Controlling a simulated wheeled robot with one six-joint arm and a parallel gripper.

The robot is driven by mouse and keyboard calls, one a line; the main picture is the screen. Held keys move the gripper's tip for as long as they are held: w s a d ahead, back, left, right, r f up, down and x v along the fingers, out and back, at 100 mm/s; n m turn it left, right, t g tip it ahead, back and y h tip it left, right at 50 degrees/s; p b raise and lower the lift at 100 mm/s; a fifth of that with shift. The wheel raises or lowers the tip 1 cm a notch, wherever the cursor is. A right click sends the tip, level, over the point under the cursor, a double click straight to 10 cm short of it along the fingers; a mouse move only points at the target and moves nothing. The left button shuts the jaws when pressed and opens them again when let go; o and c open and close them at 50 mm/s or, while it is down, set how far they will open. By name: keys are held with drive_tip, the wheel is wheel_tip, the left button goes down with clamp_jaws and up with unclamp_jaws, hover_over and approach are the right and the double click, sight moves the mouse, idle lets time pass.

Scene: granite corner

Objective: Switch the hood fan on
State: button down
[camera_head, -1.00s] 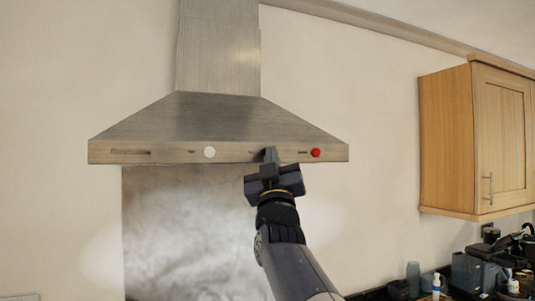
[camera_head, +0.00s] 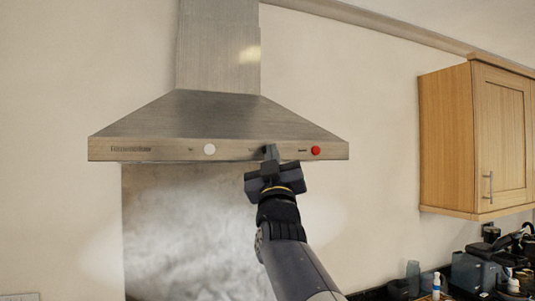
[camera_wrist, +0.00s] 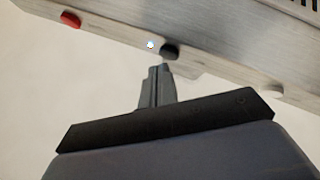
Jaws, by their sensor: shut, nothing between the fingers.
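The steel range hood (camera_head: 215,118) hangs on the wall, with controls along its front strip. A white round button (camera_head: 209,149) and a red round button (camera_head: 315,152) show there. In the wrist view a black button (camera_wrist: 170,52) sits between the red button (camera_wrist: 71,19) and the white button (camera_wrist: 272,91). A small bright light (camera_wrist: 150,44) shows beside the black button. My gripper (camera_head: 270,153) is shut and empty, its tips (camera_wrist: 160,70) just by the black button; I cannot tell if they touch it. In the head view my gripper hides the black button.
A wooden wall cabinet (camera_head: 470,140) hangs at the right. Below it, dark appliances and bottles (camera_head: 475,272) crowd the counter. A pale, cloudy haze (camera_head: 190,235) shows over the splashback under the hood. The wall between hood and cabinet is clear.

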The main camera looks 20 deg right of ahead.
drive_tip(key=shift+s, duration=0.2)
drive_tip(key=s+b, duration=0.3)
drive_tip(key=s, duration=0.3)
idle(0.4)
idle(1.2)
